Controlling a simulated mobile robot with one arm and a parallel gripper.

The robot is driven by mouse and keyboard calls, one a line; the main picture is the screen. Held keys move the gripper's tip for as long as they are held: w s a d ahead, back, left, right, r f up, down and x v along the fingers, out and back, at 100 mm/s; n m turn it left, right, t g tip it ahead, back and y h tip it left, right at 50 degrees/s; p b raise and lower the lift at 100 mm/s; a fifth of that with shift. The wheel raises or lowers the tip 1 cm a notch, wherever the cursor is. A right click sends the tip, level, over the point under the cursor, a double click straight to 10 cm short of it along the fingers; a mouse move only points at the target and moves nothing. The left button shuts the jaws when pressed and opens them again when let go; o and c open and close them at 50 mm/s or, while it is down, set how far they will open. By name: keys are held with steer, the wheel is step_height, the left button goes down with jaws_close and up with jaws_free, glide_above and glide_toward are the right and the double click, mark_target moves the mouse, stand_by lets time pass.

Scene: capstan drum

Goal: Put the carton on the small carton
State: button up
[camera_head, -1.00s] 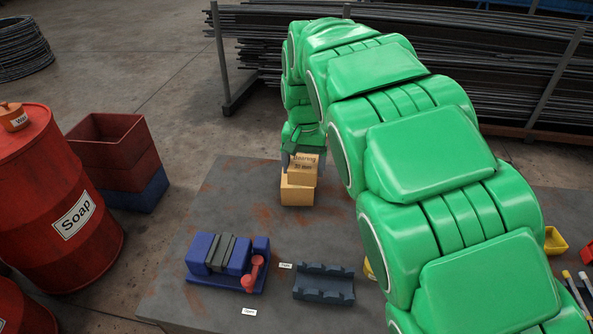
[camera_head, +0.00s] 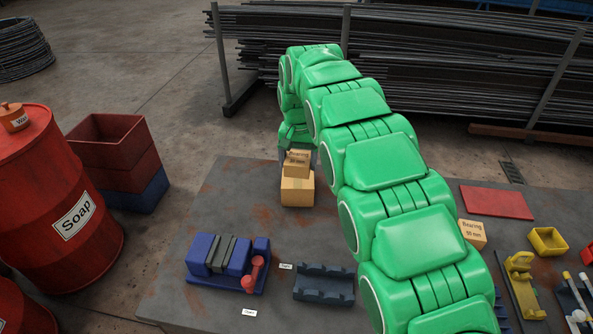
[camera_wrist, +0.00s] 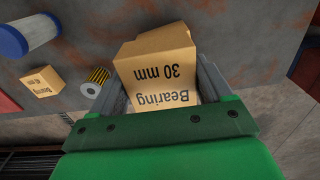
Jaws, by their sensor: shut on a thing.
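My gripper (camera_head: 298,153) is shut on a tan carton (camera_wrist: 165,83) marked "Bearing 30 mm", with a finger on either side of it in the wrist view. In the head view the held carton (camera_head: 297,165) looks tilted. It is over the back part of another tan carton (camera_head: 297,191), which stands on the table. I cannot tell whether the two touch. A further carton marked "Bearing" (camera_head: 472,234) stands right of my arm. The wrist view shows a carton (camera_wrist: 40,82) at left. Which one is the small carton is unclear.
A blue vise-like block (camera_head: 228,262) and a dark cradle (camera_head: 324,284) stand nearer on the table (camera_head: 225,200). A red plate (camera_head: 496,202) and yellow bin (camera_head: 547,241) are at right. The wrist view shows a striped filter (camera_wrist: 95,82) and a blue-white cylinder (camera_wrist: 30,34).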

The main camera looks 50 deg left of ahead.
mark_target(297, 180)
steer(key=shift+w+a+f, duration=0.3)
steer(key=shift+a+f, duration=0.25)
steer(key=shift+f, duration=0.25)
steer(key=shift+w+a+f, duration=0.25)
steer(key=shift+a+f, duration=0.3)
steer(key=shift+f, duration=0.2)
steer(key=shift+a+f, duration=0.1)
steer(key=shift+f, duration=1.65)
steer(key=shift+w, duration=0.1)
steer(key=o, duration=1)
steer(key=shift+f, duration=0.1)
steer(key=shift+o, duration=0.2)
